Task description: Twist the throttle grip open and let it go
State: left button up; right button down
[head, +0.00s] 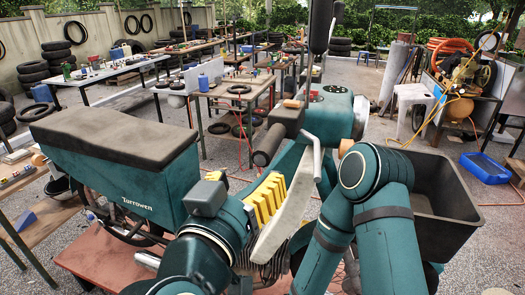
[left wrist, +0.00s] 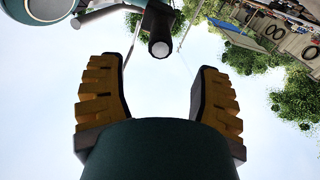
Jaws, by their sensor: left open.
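The throttle grip (head: 270,144) is a dark cylinder on the handlebar of the teal vehicle, beside a silver lever (head: 314,150). In the left wrist view its round end (left wrist: 159,46) faces the camera, in the gap between my fingers and beyond their tips. My left gripper (head: 272,182) has yellow ribbed fingers and is just below and in front of the grip in the head view. In the left wrist view my left gripper (left wrist: 158,66) is open and empty, with sky between its fingers. My right gripper is out of view.
A teal body with a brown seat (head: 115,130) stands at left. A black bin (head: 440,190) is at right, beside my right arm. Behind are workbenches (head: 235,90), tyres (head: 57,55), a blue tray (head: 484,168) and a compressor (head: 462,85).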

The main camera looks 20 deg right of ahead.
aim_at(258, 165)
pick_arm(q)
jog(key=x, duration=0.7)
jog(key=shift+w+d, duration=0.2)
jog(key=shift+w, duration=0.1)
grip_shut()
